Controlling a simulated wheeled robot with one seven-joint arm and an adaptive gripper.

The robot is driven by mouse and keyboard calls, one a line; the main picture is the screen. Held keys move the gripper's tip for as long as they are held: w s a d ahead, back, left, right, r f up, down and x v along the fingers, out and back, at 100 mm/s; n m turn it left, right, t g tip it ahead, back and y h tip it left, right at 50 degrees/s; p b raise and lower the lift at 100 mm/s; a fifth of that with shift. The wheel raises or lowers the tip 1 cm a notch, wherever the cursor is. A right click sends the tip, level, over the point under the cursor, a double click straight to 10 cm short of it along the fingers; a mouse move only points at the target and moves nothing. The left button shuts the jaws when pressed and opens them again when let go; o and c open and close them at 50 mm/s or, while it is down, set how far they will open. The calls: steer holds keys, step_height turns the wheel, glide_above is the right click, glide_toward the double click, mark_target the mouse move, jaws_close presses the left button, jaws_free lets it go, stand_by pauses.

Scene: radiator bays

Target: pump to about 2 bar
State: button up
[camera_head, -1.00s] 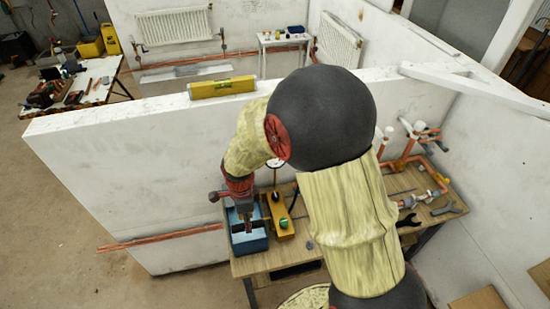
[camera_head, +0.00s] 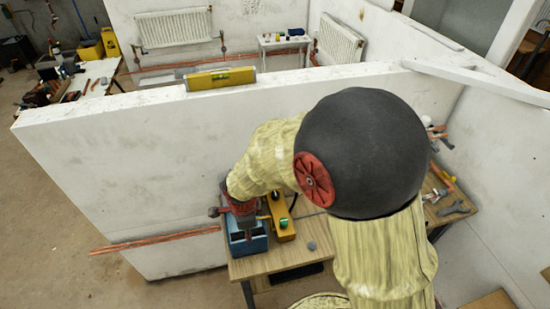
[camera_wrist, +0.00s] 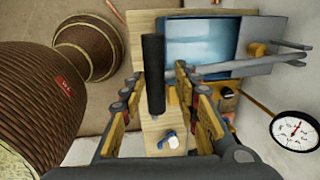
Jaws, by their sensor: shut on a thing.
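The test pump has a blue tank (camera_head: 236,243) and a yellow body (camera_head: 282,213) with a green knob (camera_head: 284,224), on the wooden bench. The tank's pale blue inside shows in the wrist view (camera_wrist: 196,42). My gripper (camera_head: 240,207) is low over the tank. In the wrist view, my gripper's two fingers (camera_wrist: 158,82) stand on either side of the pump's black handle (camera_wrist: 153,72) and are shut on it. The round gauge (camera_wrist: 297,130) is at right; its needle is too small to read surely. My arm hides the gauge in the head view.
A white partition wall (camera_head: 120,165) stands behind the bench, with a yellow spirit level (camera_head: 220,79) on top. Bare wooden bench top (camera_head: 270,264) lies in front of the pump. Pipe fittings and a wrench (camera_head: 454,207) lie at the bench's right end.

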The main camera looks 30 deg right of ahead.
steer(key=shift+w+f+t+b, duration=0.15)
steer(key=shift+f+t+b, duration=0.25)
steer(key=shift+b, duration=0.45)
steer(key=shift+t+h, duration=0.3)
steer(key=shift+t, duration=0.2)
steer(key=f+b, duration=0.2)
steer(key=b, duration=0.2)
steer(key=f+b, duration=0.2)
steer(key=b, duration=0.3)
steer(key=shift+s+a, duration=0.15)
steer(key=shift+s, duration=0.05)
steer(key=shift+r+p, duration=0.8)
steer(key=shift+p, duration=0.45)
steer(key=r+p, duration=0.2)
steer(key=p, duration=0.1)
steer(key=w+r+g+p, duration=0.1)
steer(key=p, duration=0.3)
steer(key=shift+r+g, duration=0.3)
steer(key=shift+r, duration=0.1)
steer(key=shift+s, duration=0.1)
